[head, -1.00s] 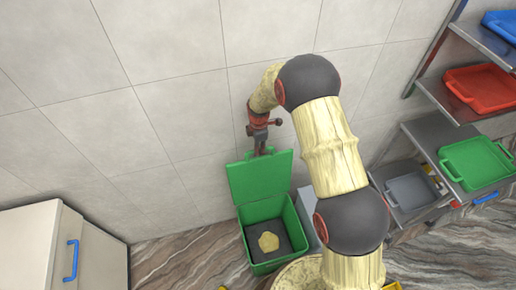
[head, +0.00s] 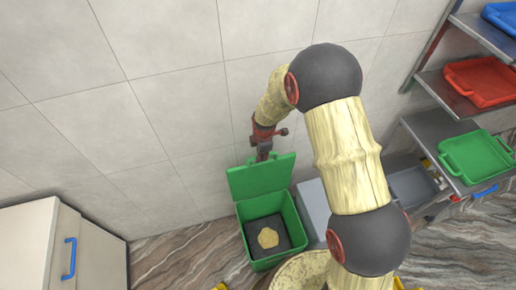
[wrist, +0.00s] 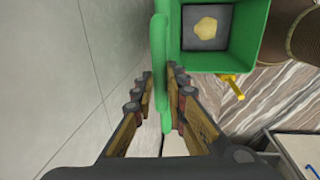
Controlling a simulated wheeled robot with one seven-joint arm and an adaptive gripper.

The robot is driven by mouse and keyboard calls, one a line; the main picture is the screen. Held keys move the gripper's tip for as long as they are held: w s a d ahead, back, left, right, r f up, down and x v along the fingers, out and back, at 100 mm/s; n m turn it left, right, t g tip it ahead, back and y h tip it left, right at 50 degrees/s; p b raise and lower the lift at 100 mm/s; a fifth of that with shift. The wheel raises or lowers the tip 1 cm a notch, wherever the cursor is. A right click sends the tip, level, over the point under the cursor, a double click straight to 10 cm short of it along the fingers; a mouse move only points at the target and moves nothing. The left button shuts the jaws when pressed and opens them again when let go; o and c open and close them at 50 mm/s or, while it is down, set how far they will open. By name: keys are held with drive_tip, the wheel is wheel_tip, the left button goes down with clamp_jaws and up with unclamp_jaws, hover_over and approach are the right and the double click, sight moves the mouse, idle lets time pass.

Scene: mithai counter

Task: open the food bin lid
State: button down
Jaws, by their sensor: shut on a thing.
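The green food bin (head: 273,257) stands on the floor by the tiled wall. Its green lid (head: 250,181) is raised at the back, near upright, and the bin mouth is uncovered. A pale yellow lump (head: 268,238) lies on the dark bottom inside; it also shows in the wrist view (wrist: 206,28). My gripper (head: 264,157) is at the lid's top edge. In the wrist view my gripper (wrist: 162,103) has its fingers on both sides of the lid (wrist: 158,60), shut on its edge.
A white cabinet (head: 95,258) with a blue handle stands at the left. Shelves at the right hold a green tray (head: 475,156), a red tray (head: 482,82) and a blue tray (head: 503,17). A round woven basket (head: 300,272) is close to the bin's right.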

drive_tip(key=shift+s+d, duration=0.25)
drive_tip(key=shift+s, duration=0.9)
drive_tip(key=c, duration=1.8)
unclamp_jaws()
wheel_tip(320, 180, up, 12)
drive_tip(key=s, duration=0.1)
drive_tip(key=shift+s+d, duration=0.15)
drive_tip(key=shift+s, duration=0.2)
drive_tip(key=shift+f, duration=0.1)
